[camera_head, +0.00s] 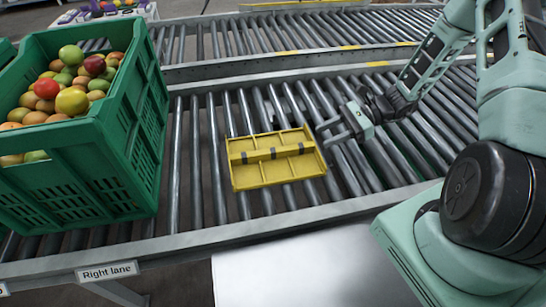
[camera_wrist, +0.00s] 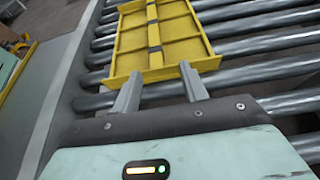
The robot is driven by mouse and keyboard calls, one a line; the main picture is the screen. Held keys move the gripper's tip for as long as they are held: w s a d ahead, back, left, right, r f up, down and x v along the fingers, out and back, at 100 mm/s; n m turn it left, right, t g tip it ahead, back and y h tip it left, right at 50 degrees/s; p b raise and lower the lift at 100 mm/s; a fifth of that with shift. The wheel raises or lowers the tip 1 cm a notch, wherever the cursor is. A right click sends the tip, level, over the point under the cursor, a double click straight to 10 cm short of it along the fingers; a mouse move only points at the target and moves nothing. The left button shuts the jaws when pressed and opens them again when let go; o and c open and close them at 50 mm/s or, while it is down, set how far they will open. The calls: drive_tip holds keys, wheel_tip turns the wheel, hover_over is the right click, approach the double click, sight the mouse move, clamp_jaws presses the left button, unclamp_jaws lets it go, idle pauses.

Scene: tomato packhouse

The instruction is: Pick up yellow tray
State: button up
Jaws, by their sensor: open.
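The yellow tray (camera_head: 250,176) lies flat on the roller conveyor in the head view. It is shallow, with dividers and a raised middle bar that carries dark bands. My gripper (camera_head: 328,134) is at the tray's right side, with its fingers pointing toward it. In the wrist view the open fingers (camera_wrist: 160,84) are at the near edge of the yellow tray (camera_wrist: 178,52). The tray's near rim shows between and just beyond the fingertips. I cannot tell whether the fingers touch it.
A green crate (camera_head: 100,175) full of tomatoes stands on the rollers to the left. A metal rail with a "Right lane" label (camera_head: 107,271) runs along the front. A white surface (camera_head: 310,270) lies in front. Bare rollers (camera_head: 195,130) separate crate and tray.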

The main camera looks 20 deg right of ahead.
sight(312, 144)
drive_tip(key=shift+s+b+x, duration=0.15)
drive_tip(key=shift+b+x, duration=0.25)
drive_tip(key=shift+x, duration=1)
drive_tip(key=shift+s+b+x, duration=0.15)
drive_tip(key=shift+b+x, duration=0.25)
drive_tip(key=shift+x, duration=0.95)
drive_tip(key=shift+f, duration=0.15)
clamp_jaws()
